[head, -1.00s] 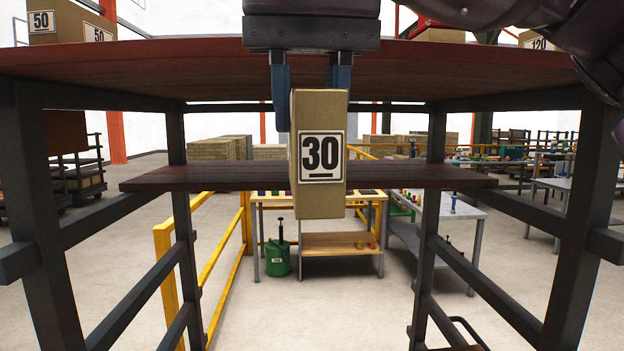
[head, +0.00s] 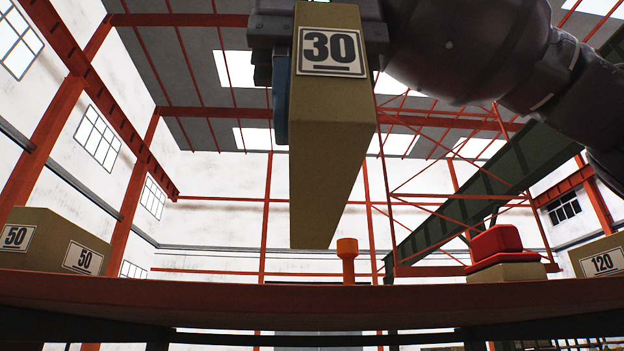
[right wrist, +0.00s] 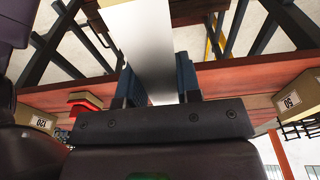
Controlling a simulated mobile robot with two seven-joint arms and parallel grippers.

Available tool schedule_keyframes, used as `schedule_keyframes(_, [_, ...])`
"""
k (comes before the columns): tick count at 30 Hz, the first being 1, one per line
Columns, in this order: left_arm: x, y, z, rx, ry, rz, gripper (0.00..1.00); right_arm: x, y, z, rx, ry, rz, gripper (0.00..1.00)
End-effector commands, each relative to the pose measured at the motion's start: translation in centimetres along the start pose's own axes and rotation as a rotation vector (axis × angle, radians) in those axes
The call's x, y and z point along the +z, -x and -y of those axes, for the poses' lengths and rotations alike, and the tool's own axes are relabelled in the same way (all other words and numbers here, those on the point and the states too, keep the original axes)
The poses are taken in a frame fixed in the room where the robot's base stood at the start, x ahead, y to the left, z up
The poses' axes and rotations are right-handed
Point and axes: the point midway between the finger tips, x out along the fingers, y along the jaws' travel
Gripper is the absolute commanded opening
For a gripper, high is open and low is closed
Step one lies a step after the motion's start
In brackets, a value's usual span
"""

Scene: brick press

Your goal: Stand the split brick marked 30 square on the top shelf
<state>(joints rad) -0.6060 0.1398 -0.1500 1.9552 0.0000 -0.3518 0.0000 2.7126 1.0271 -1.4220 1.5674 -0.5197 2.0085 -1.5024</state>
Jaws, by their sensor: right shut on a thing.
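The tan split brick (head: 325,155) marked 30 hangs upright from my right gripper (head: 330,110), which is shut on it with blue fingers at its sides. In the head view I see it from below, its label near its upper end. Its lower end appears above the line of the top shelf's edge (head: 310,300); I cannot tell whether it is over the board or in front of it. The right wrist view shows the brick (right wrist: 150,45) pale between both fingers, with the red-brown top shelf (right wrist: 235,78) behind. My left gripper is not in view.
A box marked 50 (head: 50,240) stands on the left of the shelf and a box marked 120 (head: 602,258) on the right. A red object (head: 495,245) rests on a tan block right of centre. An orange post (head: 347,262) rises behind the brick.

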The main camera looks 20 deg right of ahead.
Motion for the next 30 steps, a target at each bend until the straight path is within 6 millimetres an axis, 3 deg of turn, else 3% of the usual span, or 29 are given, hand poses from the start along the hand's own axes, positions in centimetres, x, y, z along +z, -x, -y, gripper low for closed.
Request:
schedule_keyframes(14, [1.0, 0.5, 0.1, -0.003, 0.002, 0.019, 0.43, 0.0, 0.1, 0.0, 0.000, -0.001, -0.001, 0.11])
schedule_keyframes(30, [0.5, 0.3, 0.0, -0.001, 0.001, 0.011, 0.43, -3.9, -0.4, 0.0, -0.002, -0.002, 0.000, 0.11])
